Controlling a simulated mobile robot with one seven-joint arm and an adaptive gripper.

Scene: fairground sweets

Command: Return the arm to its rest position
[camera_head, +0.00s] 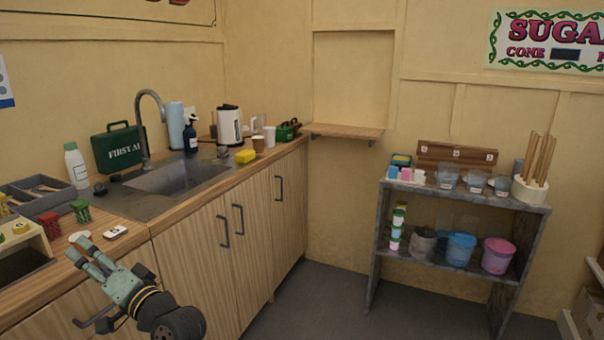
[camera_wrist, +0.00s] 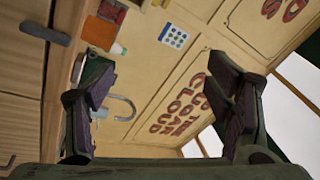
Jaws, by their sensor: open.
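My gripper (camera_head: 87,257) is at the lower left of the head view, above the front edge of the wooden counter (camera_head: 139,232). Its fingers point up and left, toward the counter. In the wrist view its two fingers (camera_wrist: 160,108) stand wide apart with nothing between them. The wrist view is tilted and shows the counter side at the left and a wall with lettering.
Near the fingers on the counter are a white numbered tag (camera_head: 116,232), a red container (camera_head: 50,224) and a green one (camera_head: 81,210). A sink (camera_head: 178,177) lies behind. Cabinet doors (camera_head: 205,262) drop below. Open floor (camera_head: 322,295) lies between counter and grey shelf (camera_head: 465,202).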

